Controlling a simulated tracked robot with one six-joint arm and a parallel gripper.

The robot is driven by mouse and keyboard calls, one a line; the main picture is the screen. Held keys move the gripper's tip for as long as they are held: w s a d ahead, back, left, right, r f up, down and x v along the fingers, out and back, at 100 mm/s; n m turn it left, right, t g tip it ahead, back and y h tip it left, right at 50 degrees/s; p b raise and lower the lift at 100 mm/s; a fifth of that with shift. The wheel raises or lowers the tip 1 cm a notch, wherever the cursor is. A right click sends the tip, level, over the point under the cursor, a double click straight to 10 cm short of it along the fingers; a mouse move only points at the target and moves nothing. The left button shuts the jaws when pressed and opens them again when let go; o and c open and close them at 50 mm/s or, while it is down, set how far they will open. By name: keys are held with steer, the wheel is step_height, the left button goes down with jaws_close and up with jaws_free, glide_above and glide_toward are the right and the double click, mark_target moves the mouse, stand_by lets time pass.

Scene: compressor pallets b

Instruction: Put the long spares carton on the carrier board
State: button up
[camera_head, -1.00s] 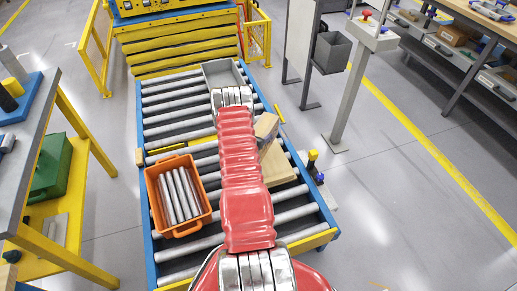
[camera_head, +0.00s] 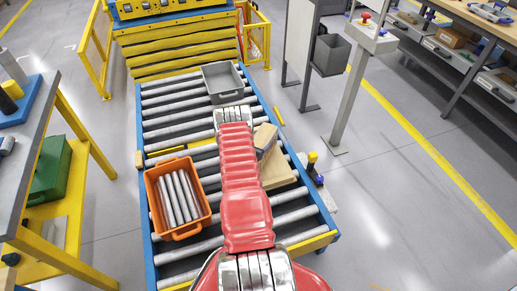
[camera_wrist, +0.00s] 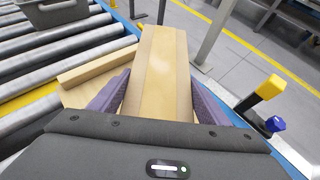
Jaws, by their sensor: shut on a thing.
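My gripper (camera_wrist: 160,97) is shut on the long spares carton (camera_wrist: 161,60), a tan box gripped between two purple pads. The carton points away from my wrist, and its near end is hidden by the gripper body. In the head view the carton (camera_head: 265,137) shows just right of my red arm. The carrier board (camera_head: 279,171) is a pale wooden board on the roller conveyor, partly behind my arm. In the wrist view the board (camera_wrist: 76,97) shows below and left of the carton, with a raised wooden strip along it. I cannot tell whether carton and board touch.
An orange crate (camera_head: 160,205) with several metal bars stands on the rollers at left. A grey bin (camera_head: 224,83) is at the conveyor's far end. A yellow-topped post (camera_head: 312,158) stands by the right rail. A grey-topped bench is at left.

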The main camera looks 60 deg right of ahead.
steer(key=shift+f, duration=1.35)
steer(key=o, duration=2.1)
steer(key=shift+f, duration=0.1)
steer(key=shift+v, duration=6.1)
steer(key=shift+d, duration=0.1)
